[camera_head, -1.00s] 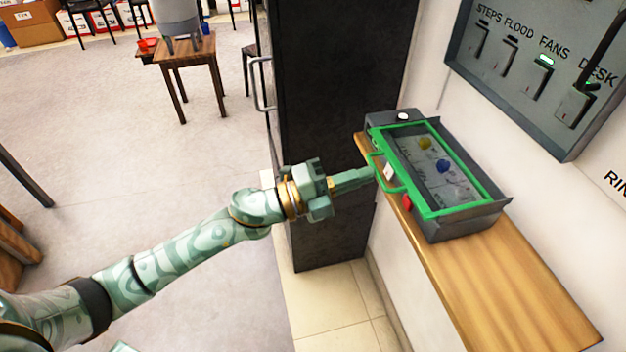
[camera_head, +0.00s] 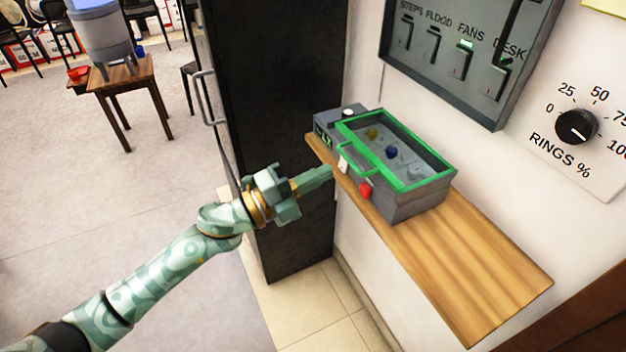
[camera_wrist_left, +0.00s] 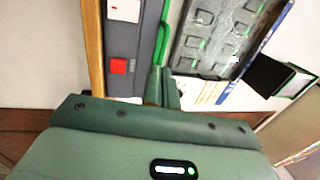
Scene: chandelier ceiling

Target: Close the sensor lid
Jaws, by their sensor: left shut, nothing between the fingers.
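The sensor box (camera_head: 415,204) is a grey case on a wooden shelf. Its lid (camera_head: 425,184) is a clear pane in a green frame and lies about flat over the box top, with no clear gap. A green handle (camera_head: 358,166) sticks out from the lid's front edge. A yellow and a blue round thing show through the pane. My left gripper (camera_head: 330,173) is shut and empty, just left of the handle; I cannot tell whether it touches. In the left wrist view the shut fingers (camera_wrist_left: 163,90) are close to the green handle (camera_wrist_left: 159,55). My right gripper is not in view.
A red button (camera_head: 365,190) is on the box's front. The wooden shelf (camera_head: 480,265) is bare to the right. A switch panel (camera_head: 450,70) and a dial (camera_head: 576,127) are on the wall. A dark cabinet (camera_head: 265,90) stands behind my arm.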

